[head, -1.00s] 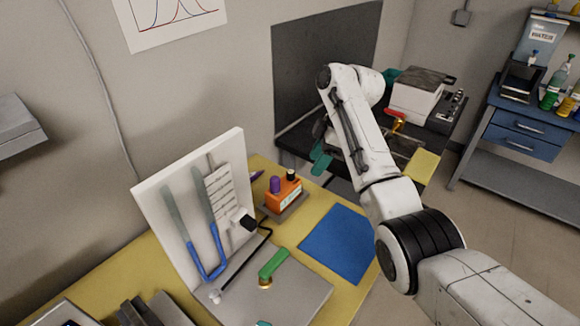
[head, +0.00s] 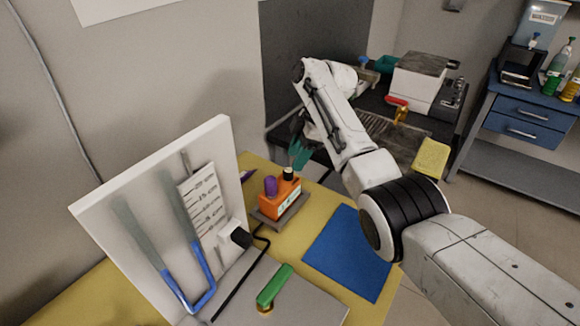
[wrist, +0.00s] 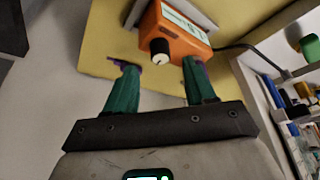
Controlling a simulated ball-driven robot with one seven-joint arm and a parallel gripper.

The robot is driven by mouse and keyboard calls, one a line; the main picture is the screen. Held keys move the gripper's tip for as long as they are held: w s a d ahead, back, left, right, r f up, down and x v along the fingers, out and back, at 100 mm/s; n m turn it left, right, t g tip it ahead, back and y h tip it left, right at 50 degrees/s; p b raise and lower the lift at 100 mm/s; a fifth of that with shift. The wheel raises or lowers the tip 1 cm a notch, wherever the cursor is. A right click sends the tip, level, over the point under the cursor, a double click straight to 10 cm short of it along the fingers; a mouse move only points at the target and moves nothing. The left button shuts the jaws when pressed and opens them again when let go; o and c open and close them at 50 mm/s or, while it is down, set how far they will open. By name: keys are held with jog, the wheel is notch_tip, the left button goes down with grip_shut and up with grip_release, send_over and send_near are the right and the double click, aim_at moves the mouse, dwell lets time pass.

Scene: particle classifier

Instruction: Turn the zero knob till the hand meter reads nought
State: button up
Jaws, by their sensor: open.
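The orange hand meter (head: 283,203) stands on a grey plate on the yellow bench, with a pale display panel on its front. I cannot read a label or the reading. In the wrist view the black knob (wrist: 161,52) shows its white face and a small mark, between the tips of my gripper (wrist: 159,68). The gripper's teal fingers are open, apart and empty. In the head view my gripper (head: 300,154) is just behind and above the meter.
A white board with a blue-liquid U-tube (head: 200,285) stands left of the meter. A black cable runs beside the meter. A green-handled valve (head: 274,287) is in front, a blue mat (head: 348,250) to the right.

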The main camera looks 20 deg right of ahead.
aim_at(289, 170)
jog(key=shift+x, duration=2.5)
jog(key=shift+c, duration=0.5)
grip_shut()
